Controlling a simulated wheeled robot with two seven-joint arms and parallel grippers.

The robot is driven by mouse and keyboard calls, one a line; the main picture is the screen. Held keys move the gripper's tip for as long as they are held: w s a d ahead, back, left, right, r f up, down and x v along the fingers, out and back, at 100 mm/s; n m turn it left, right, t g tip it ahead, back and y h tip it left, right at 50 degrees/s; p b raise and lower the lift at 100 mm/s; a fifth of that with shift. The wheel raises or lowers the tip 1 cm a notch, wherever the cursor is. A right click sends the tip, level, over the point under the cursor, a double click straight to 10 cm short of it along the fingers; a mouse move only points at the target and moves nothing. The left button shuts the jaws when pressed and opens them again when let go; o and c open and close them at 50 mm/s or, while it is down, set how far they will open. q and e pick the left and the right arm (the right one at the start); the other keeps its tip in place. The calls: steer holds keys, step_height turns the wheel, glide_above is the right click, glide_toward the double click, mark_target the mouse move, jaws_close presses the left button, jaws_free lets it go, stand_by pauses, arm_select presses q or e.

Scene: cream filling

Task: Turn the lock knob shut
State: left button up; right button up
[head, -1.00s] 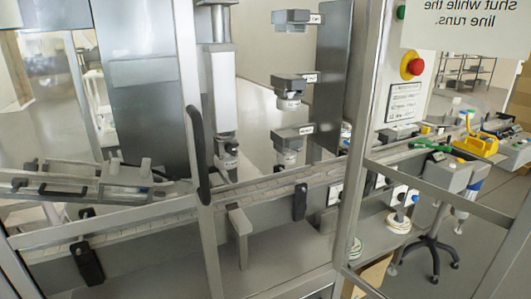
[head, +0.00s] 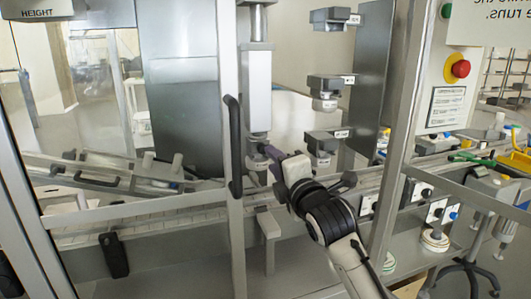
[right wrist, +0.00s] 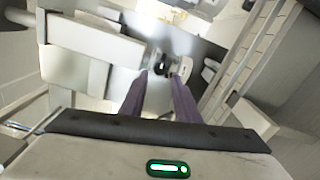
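A small dark knob (head: 257,160) sits at the lower end of the pale vertical column unit (head: 257,92), behind the upright of the clear guard. It is likely the lock knob, and its turn position is too small to read. My right gripper (head: 268,156) reaches in to this column from the lower right, its fingertips close beside the knob. In the right wrist view, the two purple fingers (right wrist: 161,80) are apart, with the dark knob (right wrist: 162,67) just past and between their tips. Contact cannot be told. My left gripper is not in view.
A guard-frame upright with a black handle (head: 234,146) stands just left of the gripper. A conveyor (head: 160,210) runs below the column. Several labelled station heads (head: 325,85) hang to the right. A red stop button (head: 460,69) is at the upper right.

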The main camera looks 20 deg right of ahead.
steer(key=w, duration=0.6)
steer(key=shift+w+a, duration=0.15)
steer(key=shift+w, duration=0.25)
jaws_close()
